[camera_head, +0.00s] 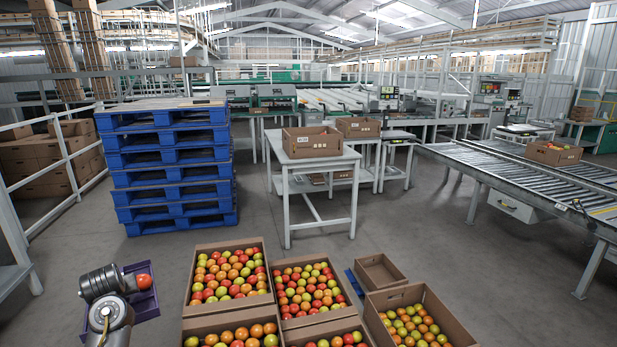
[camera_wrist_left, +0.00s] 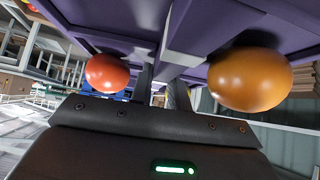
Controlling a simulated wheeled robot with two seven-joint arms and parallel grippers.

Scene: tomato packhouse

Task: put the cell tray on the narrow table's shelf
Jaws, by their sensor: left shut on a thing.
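The purple cell tray (camera_head: 146,306) is at the lower left of the head view, partly hidden behind my left arm. My left gripper (camera_head: 130,284) is shut on it. In the left wrist view the fingers (camera_wrist_left: 163,92) reach the tray's divider (camera_wrist_left: 205,30). A red tomato (camera_wrist_left: 107,73) and an orange one (camera_wrist_left: 250,79) sit in cells either side of the fingers. A white table (camera_head: 337,163) stands ahead with a carton on top and a lower shelf (camera_head: 297,184). My right gripper is not in view.
Open cartons of tomatoes (camera_head: 262,300) and a small empty carton (camera_head: 380,272) lie in front. A stack of blue pallets (camera_head: 170,160) stands left of the table. A roller conveyor (camera_head: 530,180) runs at the right. Floor between pallets and table is clear.

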